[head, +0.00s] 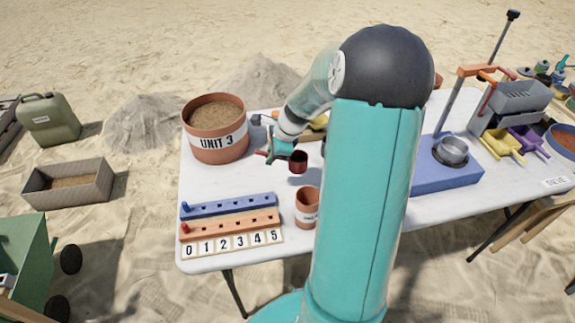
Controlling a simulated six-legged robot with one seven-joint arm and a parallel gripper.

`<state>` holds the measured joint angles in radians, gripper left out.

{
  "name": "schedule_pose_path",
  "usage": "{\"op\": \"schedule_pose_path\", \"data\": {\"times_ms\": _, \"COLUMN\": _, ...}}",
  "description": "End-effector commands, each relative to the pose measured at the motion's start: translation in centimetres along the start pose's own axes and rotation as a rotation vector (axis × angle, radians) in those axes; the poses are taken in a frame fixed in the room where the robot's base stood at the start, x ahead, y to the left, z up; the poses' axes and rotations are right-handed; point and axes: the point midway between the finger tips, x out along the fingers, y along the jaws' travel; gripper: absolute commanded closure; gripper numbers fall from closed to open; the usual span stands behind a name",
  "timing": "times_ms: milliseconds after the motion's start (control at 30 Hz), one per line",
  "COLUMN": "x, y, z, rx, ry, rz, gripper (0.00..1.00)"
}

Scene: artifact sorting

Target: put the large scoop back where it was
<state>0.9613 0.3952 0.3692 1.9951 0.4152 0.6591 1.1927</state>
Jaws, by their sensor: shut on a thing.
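The dark red scoop (298,161) is in the head view, its small round cup above the white table to the right of the UNIT 3 bucket. My gripper (274,155) is shut on the scoop, and the cup sticks out to the right of the fingers. The fingers are small in this view and the handle is mostly hidden by them. I cannot tell how high the scoop is above the table. My arm hides the middle of the table, including part of the area behind the scoop.
The UNIT 3 bucket (215,129) holds sand. A small terracotta cup (307,208) stands in front. Blue (229,206) and orange (230,225) peg rails lie at front left. A blue stand (446,172) with a metal bowl and yellow (501,145) and purple (529,140) scoops are at right.

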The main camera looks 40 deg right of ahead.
Motion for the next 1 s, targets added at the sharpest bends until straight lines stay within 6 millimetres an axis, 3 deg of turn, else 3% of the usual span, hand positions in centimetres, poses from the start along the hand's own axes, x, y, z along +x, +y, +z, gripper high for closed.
{"op": "schedule_pose_path", "data": {"times_ms": 300, "x": 3.9, "y": -2.7, "z": -5.5, "rx": 0.003, "ry": -0.002, "rz": 0.001, "gripper": 1.00}}
{"op": "schedule_pose_path", "data": {"times_ms": 533, "x": 5.0, "y": -3.5, "z": -7.0, "rx": 0.002, "ry": -0.001, "rz": 0.001, "gripper": 1.00}}
{"op": "schedule_pose_path", "data": {"times_ms": 733, "x": 7.6, "y": -3.0, "z": -8.1, "rx": 0.001, "ry": -0.001, "rz": 0.002, "gripper": 1.00}}
{"op": "schedule_pose_path", "data": {"times_ms": 1000, "x": 7.7, "y": -3.0, "z": -8.1, "rx": 0.000, "ry": 0.000, "rz": 0.000, "gripper": 1.00}}
